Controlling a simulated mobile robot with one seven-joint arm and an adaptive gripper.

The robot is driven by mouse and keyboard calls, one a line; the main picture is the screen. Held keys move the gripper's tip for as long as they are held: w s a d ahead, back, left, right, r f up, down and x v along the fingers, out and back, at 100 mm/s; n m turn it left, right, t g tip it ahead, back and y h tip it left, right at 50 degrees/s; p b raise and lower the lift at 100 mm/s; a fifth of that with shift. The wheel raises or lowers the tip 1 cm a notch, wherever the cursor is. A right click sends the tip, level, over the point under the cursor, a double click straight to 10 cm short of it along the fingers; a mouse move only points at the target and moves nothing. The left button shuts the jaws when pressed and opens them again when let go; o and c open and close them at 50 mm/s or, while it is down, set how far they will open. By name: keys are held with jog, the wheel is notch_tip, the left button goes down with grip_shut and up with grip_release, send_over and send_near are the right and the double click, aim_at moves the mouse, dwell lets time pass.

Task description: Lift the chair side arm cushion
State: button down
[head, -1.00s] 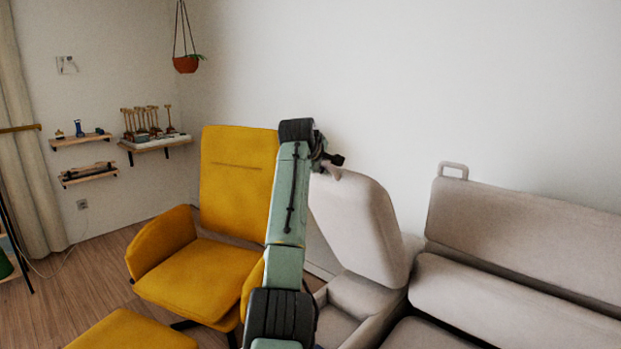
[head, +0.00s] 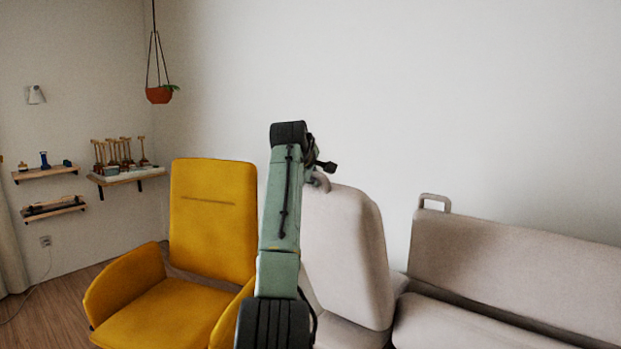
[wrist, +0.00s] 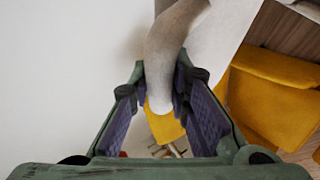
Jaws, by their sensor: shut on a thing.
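The chair side arm cushion (head: 345,250) is a thick light-grey pad with a loop handle at its top. In the head view it stands close to upright at the seat section just right of my arm. Its lower end is near the grey seat, and I cannot tell if it touches. My gripper (wrist: 162,78) is shut on the cushion's loop handle (wrist: 163,55), which runs between the purple-padded fingers in the wrist view. In the head view my arm hides most of the gripper and part of the handle.
A yellow armchair (head: 213,220) stands to the left, close to my arm. A grey sofa backrest (head: 520,255) with its own loop handle (head: 434,202) is at the right. Wall shelves (head: 128,177) and a hanging plant pot (head: 159,95) are at the left. Bare wall lies above the cushion.

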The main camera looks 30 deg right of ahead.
jog(key=shift+a+r, duration=0.1)
jog(key=c, duration=1.7)
grip_release()
jog(key=shift+o, duration=1.1)
jog(key=v, duration=1.2)
jog(key=shift+a, duration=0.1)
